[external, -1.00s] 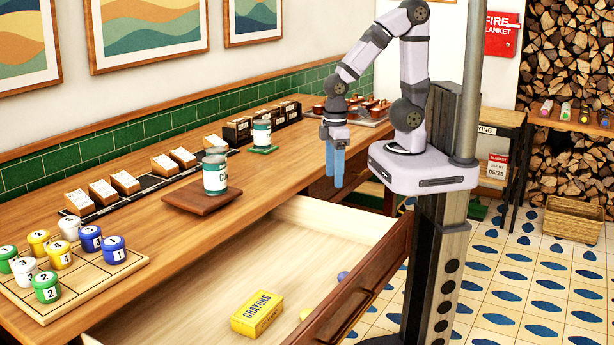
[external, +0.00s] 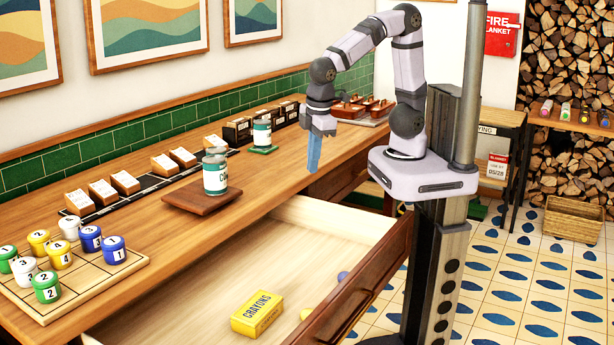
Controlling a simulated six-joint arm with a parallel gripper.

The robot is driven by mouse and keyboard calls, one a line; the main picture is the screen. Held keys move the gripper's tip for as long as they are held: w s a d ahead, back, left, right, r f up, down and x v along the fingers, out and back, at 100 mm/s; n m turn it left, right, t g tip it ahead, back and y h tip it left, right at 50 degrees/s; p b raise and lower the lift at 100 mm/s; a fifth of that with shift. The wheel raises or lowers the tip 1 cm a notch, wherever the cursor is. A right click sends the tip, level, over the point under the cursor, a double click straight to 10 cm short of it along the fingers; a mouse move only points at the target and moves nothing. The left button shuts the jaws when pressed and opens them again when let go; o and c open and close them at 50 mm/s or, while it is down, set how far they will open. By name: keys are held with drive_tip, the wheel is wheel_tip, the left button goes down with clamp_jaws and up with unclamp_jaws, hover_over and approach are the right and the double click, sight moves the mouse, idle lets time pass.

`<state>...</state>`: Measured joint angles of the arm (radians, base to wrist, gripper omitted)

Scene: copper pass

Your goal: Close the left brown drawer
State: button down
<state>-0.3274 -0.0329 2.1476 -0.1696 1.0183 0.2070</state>
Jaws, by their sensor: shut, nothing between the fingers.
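The brown drawer (external: 374,275) is pulled far out from under the wooden counter, at the lower middle of the external view. Its pale inside (external: 300,240) shows, with a yellow crayons box (external: 257,314) lying in it. My gripper (external: 313,168) is shut and empty. It points down with blue fingers, above the far end of the drawer near the counter's front edge, apart from the drawer front and its handle.
On the counter (external: 120,245) stand a can on a brown board (external: 202,197), another can on a green mat (external: 262,135), and a tray of numbered jars (external: 110,280). Copper pans (external: 362,107) sit at the far end. Space above the drawer is open.

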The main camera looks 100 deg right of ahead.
drive_tip(key=w+a+n+t+h+b, duration=0.1)
drive_tip(key=w+a+n+t, duration=0.15)
drive_tip(key=a, duration=0.75)
drive_tip(key=w+a+n+t+b, duration=0.15)
drive_tip(key=w+a, duration=0.25)
drive_tip(key=a, duration=0.5)
drive_tip(key=s+a+f+n+t+y+b, duration=0.1)
drive_tip(key=s+a, duration=0.3)
drive_tip(key=a, duration=0.7)
drive_tip(key=s+a+f+t+y+b, duration=0.15)
drive_tip(key=s+a, duration=0.35)
drive_tip(key=a, duration=0.7)
drive_tip(key=w+f+p, duration=0.1)
drive_tip(key=w+f, duration=0.2)
drive_tip(key=f, duration=0.7)
drive_tip(key=w+d+f+p, duration=0.1)
drive_tip(key=w+f, duration=0.2)
drive_tip(key=f, duration=0.6)
drive_tip(key=shift+w+f+h+p, duration=0.35)
drive_tip(key=shift+f+h+p, duration=0.05)
drive_tip(key=shift+h, duration=0.05)
drive_tip(key=shift+d, duration=0.1)
